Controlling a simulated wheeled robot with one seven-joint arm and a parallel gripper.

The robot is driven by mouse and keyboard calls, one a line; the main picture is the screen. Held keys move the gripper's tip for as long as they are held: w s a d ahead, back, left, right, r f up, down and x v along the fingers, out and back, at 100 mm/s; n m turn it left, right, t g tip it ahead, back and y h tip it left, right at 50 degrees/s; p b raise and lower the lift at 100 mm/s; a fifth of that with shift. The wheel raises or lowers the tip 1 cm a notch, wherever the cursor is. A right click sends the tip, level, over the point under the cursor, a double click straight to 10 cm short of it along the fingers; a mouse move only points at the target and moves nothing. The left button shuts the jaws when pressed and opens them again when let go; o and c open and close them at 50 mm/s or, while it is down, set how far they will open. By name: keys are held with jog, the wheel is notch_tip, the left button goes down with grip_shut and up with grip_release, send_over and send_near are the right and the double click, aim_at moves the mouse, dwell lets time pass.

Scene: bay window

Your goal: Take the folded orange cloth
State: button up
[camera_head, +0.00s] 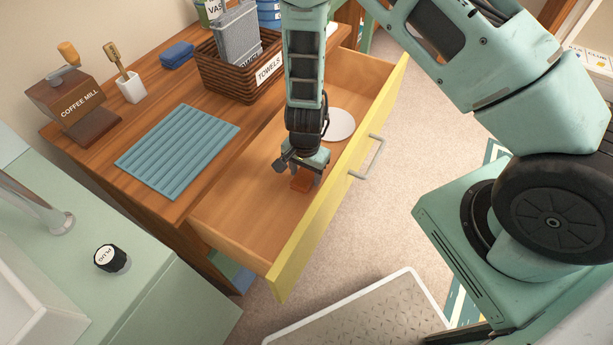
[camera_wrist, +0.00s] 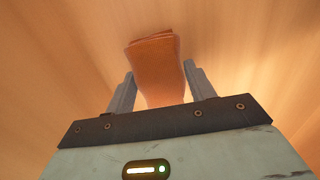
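The folded orange cloth (camera_head: 301,181) lies in the open drawer, near the drawer's front panel. It also shows in the wrist view (camera_wrist: 157,65), with its folded layers at the far end. My gripper (camera_head: 303,174) points down into the drawer, right over the cloth. In the wrist view my gripper (camera_wrist: 160,75) has one finger on each side of the cloth, set apart. The gaps beside the cloth are narrow, and I cannot tell whether either finger touches it. The cloth's near end is hidden behind the gripper body.
The drawer (camera_head: 336,190) has a yellow front and a grey handle (camera_head: 367,158). A white round disc (camera_head: 338,124) lies inside, behind my gripper. On the wooden top are a blue ribbed mat (camera_head: 178,149), a towels basket (camera_head: 243,78), a coffee mill (camera_head: 75,108) and a blue cloth (camera_head: 177,55).

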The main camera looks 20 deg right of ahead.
jog(key=c, duration=0.4)
jog(key=shift+r+p, duration=0.85)
jog(key=shift+r+p, duration=1.65)
jog(key=shift+r, duration=0.05)
